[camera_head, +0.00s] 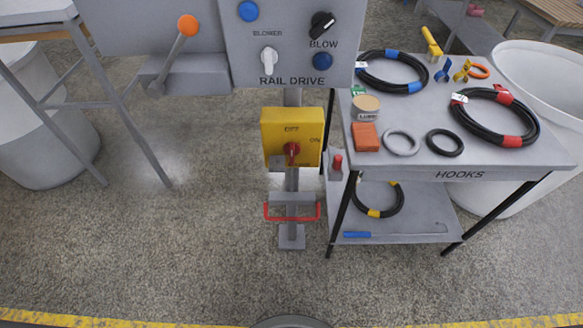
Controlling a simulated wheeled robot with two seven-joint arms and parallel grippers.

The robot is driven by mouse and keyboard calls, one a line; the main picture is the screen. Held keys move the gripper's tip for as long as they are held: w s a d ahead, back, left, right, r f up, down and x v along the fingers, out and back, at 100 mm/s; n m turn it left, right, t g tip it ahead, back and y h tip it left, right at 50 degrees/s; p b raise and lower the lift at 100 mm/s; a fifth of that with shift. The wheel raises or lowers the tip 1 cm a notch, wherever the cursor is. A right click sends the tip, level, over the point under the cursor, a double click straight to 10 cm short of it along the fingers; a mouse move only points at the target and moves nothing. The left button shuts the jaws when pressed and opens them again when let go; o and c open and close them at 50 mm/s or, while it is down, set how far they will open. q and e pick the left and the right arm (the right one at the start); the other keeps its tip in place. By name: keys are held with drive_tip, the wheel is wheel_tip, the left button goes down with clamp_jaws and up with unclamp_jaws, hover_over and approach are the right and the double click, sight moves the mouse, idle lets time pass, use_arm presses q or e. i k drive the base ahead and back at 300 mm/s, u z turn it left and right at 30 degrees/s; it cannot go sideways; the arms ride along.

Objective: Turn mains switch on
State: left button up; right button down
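The mains switch is a yellow box (279,127) on a grey post below the rail drive panel. Its red rotary knob (291,150) is in the lower middle of the front face. An OFF label is above the knob and an ON label is toward the right. The knob's handle looks roughly upright, toward OFF. Neither of my grippers shows in the head view.
The rail drive panel (290,40) with knobs is above the switch. An orange-tipped lever (187,26) is at left. A hooks table (420,160) with coiled hoses stands close on the right. Floor in front is clear.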

sight(292, 149)
drive_tip(key=u, duration=1)
drive_tip(key=k, duration=1.2)
drive_tip(key=z, duration=1.65)
drive_tip(key=i, duration=0.5)
